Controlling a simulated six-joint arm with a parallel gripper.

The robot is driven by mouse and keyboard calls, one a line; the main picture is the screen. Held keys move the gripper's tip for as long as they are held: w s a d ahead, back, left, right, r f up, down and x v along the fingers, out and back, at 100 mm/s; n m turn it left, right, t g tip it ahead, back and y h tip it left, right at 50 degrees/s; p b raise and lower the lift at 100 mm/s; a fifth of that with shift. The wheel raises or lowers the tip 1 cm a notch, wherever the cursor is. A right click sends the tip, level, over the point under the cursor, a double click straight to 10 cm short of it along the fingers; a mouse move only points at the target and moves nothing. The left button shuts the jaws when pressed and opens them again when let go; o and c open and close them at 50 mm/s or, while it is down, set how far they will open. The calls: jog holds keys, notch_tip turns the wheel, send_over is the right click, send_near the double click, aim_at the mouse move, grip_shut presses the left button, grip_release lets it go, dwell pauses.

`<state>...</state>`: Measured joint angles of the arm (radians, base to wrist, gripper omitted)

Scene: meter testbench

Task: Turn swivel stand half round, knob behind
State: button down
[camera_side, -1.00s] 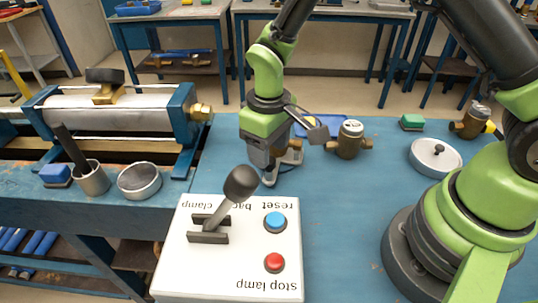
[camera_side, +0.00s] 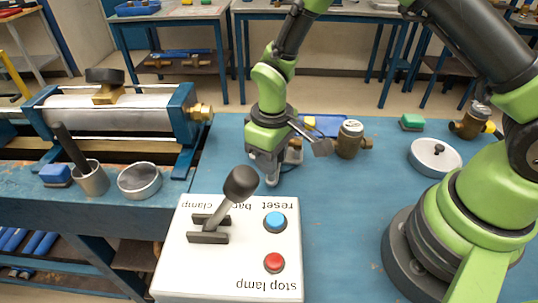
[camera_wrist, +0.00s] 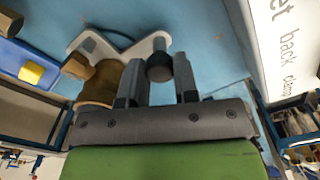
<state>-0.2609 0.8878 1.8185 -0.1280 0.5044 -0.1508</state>
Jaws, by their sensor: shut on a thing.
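The swivel stand is a pale grey plate (camera_wrist: 98,46) with an open loop and a dark round knob (camera_wrist: 160,66) at one end, best seen in the wrist view. My gripper (camera_wrist: 160,80) is shut on this knob, with one finger on each side. A brown brass body (camera_wrist: 101,84) is at the stand, partly hidden behind my left finger. In the side view my gripper (camera_side: 270,180) points down at the blue bench, and only a small grey part of the stand (camera_side: 293,157) shows to its right. The knob is hidden there.
A white control box (camera_side: 245,275) with a lever stands nearest the camera. A brass meter (camera_side: 349,139) and a blue tray (camera_side: 330,122) are to the right and behind. A clamp bench (camera_side: 187,125) is at left.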

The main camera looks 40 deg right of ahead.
jog(key=shift+s+d+n, duration=0.35)
jog(key=shift+s+n, duration=0.1)
jog(key=shift+n, duration=0.25)
jog(key=c, duration=0.9)
grip_release()
jog(key=shift+o, duration=0.2)
notch_tip(320, 180, up, 10)
jog(key=shift+r, duration=0.1)
jog(key=s+d+r+m+t+y, duration=0.1)
jog(key=s+d+r+m+t, duration=0.15)
jog(key=r, duration=0.25)
jog(key=s+d+r+m+t, duration=0.1)
jog(key=s+r, duration=0.2)
jog(key=r, duration=0.3)
jog(key=s+d+r+m+t+y, duration=0.1)
jog(key=s+r+m+t, duration=0.2)
jog(key=s, duration=0.7)
jog(key=shift+s+d+r+m+t, duration=0.3)
jog(key=shift+r+m, duration=0.45)
jog(key=shift+m, duration=0.3)
